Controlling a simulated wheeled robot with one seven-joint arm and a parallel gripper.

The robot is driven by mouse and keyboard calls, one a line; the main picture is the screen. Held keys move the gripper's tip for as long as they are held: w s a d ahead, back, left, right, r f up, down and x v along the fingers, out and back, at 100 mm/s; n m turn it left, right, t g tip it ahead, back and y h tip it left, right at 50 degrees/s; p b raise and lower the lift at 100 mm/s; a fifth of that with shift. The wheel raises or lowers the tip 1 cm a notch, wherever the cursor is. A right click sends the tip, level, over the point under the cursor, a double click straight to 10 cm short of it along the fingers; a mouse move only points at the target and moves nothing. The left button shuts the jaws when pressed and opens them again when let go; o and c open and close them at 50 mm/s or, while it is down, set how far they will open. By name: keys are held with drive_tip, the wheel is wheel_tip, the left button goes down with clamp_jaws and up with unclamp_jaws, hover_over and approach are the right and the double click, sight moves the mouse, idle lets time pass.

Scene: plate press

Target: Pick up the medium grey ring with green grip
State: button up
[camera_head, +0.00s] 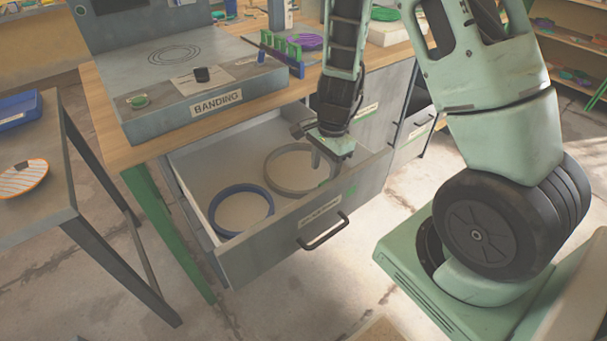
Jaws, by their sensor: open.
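My gripper (325,172) points down into the drawer over the right side of the grey ring. Its jaws are open, and the fingers partly hide the ring there. I cannot tell whether a finger touches the ring. A blue ring (213,213) lies to the left of the grey ring in the same drawer.
The drawer front with a black handle (323,232) stands close beside the fingers. The banding machine (205,95) sits on the wooden bench above. Green pegs (280,46) stand on the bench. A side table (62,190) with a striped plate (22,178) is at left.

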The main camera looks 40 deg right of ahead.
sight(323, 182)
wheel_tip(323, 182, down, 5)
drive_tip(key=shift+s+a+b, duration=0.1)
drive_tip(key=shift+a+b, duration=0.05)
drive_tip(key=shift+b, duration=0.6)
clamp_jaws()
drive_tip(key=shift+r, duration=0.1)
